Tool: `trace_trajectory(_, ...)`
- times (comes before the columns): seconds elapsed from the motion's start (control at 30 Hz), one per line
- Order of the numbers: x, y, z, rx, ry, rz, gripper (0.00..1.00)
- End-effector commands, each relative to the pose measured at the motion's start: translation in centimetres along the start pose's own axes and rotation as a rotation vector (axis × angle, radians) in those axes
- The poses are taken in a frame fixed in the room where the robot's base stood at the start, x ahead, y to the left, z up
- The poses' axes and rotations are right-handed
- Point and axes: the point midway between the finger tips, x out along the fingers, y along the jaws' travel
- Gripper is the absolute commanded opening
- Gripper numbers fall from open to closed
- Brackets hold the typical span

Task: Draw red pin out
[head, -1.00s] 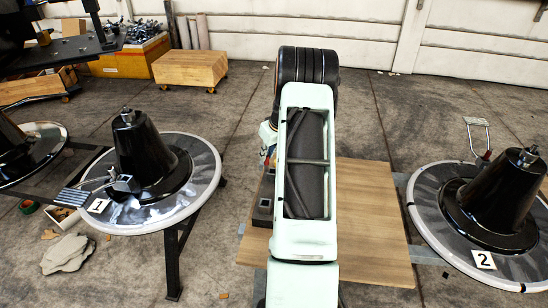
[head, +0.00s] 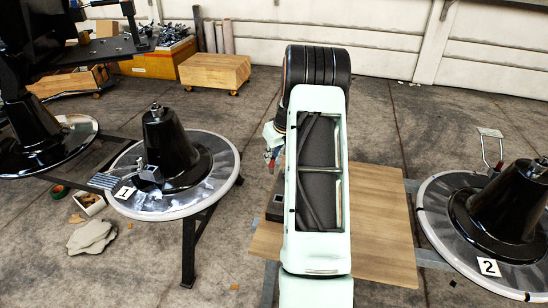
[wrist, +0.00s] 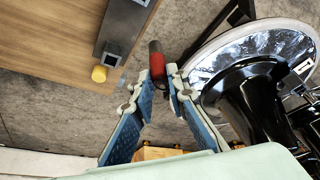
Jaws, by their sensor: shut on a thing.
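The red pin (wrist: 157,66) is between the tips of my gripper (wrist: 159,80) in the wrist view. The gripper is shut on it, with its blue-padded fingers slanting in from both sides. The pin has a darker grey end and appears over bare floor, apart from the grey block (wrist: 113,48) with square openings on the wooden tabletop. In the head view my gripper (head: 271,158) is small, left of my arm, with a bit of red at it. The block (head: 274,206) is partly hidden by my arm there.
A yellow pin (wrist: 99,74) stands by the block's near end. The wooden tabletop (head: 385,225) lies under my arm. Round black-coned bases marked 1 (head: 215,190) and 2 (head: 435,215) flank it.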

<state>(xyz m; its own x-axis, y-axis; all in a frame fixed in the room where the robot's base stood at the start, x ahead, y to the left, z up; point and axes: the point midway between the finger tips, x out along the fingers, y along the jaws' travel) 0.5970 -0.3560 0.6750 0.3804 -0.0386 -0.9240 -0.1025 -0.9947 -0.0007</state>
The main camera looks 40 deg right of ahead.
Motion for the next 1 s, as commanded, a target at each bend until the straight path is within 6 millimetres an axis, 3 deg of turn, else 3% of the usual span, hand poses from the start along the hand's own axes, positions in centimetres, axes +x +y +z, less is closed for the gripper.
trace_trajectory(1.0,-7.3,0.0,-3.1,-0.001,0.001,0.001,0.0)
